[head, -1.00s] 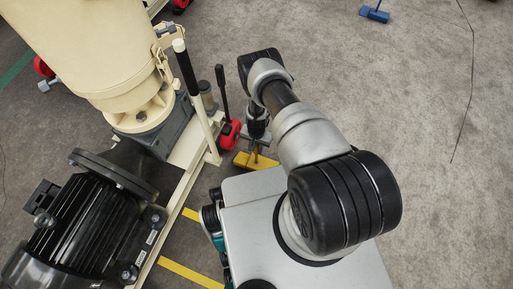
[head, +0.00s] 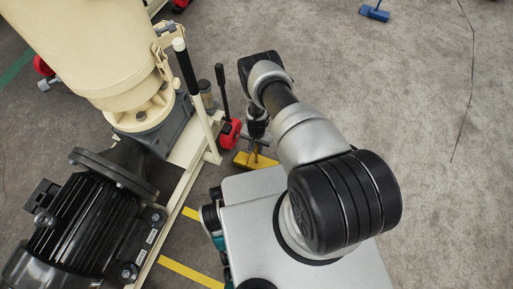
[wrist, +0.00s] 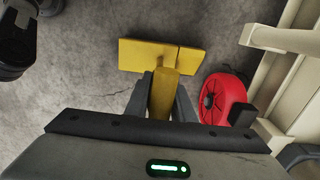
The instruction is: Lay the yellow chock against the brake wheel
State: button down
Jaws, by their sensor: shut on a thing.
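The yellow chock (head: 243,160) is a wide bar with a handle. My gripper (head: 257,146) is shut on the handle, which stands between the two fingers in the wrist view (wrist: 162,98). The chock's wide bar (wrist: 147,54) lies crosswise beyond the fingertips. The red wheel (head: 230,134), beside a black lever on the machine frame, looks to be the brake wheel. In the wrist view the wheel (wrist: 240,98) is right of the chock, with a narrow strip of floor between them. I cannot tell whether the chock touches the floor.
The cream machine frame (head: 190,150) runs along the left of the wheel, with a black-gripped lever (head: 186,68) rising from it. A dark motor (head: 90,222) stands lower left. A blue chock (head: 375,13) lies far off. The floor to the right is clear.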

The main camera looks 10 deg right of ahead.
jog(key=shift+w+a, duration=0.1)
jog(key=shift+w, duration=0.1)
jog(key=shift+w+a, duration=0.55)
jog(key=shift+a, duration=0.2)
jog(key=shift+w+a, duration=0.5)
jog(key=shift+a, duration=0.25)
jog(key=shift+w+a, duration=0.1)
jog(key=shift+w+a, duration=0.85)
jog(key=shift+a, duration=0.3)
jog(key=shift+w+a, duration=0.15)
jog(key=shift+a, duration=0.05)
dwell(0.4)
jog(key=shift+w+a, duration=0.7)
jog(key=shift+a, duration=0.25)
jog(key=shift+r, duration=0.1)
